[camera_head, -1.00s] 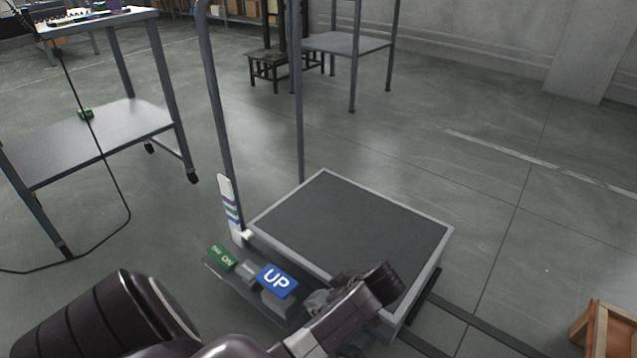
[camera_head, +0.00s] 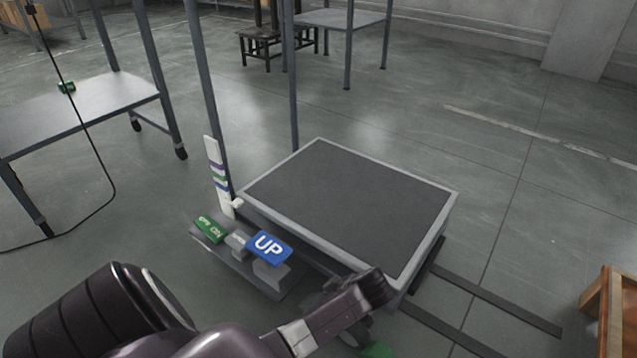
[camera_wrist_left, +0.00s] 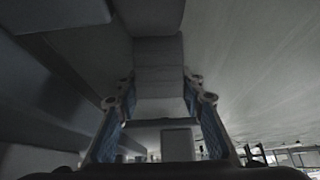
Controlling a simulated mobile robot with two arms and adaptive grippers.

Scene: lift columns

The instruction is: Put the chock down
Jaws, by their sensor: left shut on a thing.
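My left gripper (camera_head: 340,328) is low in the head view, beside the near side of the lift platform, mostly hidden behind my own wrist. In the left wrist view its two blue-padded fingers stand on either side of a grey block (camera_wrist_left: 158,76), which I take to be the chock, and it is shut on it. The chock cannot be made out in the head view. Whether it touches the floor cannot be told. My right gripper is not in view.
The lift platform (camera_head: 345,205) has a dark top and pale rim. A panel with a blue UP button (camera_head: 268,247) and a green button (camera_head: 210,228) is at its left. A green patch (camera_head: 376,349) shows at the bottom edge. A wooden crate (camera_head: 610,310) is at right; open floor lies beyond.

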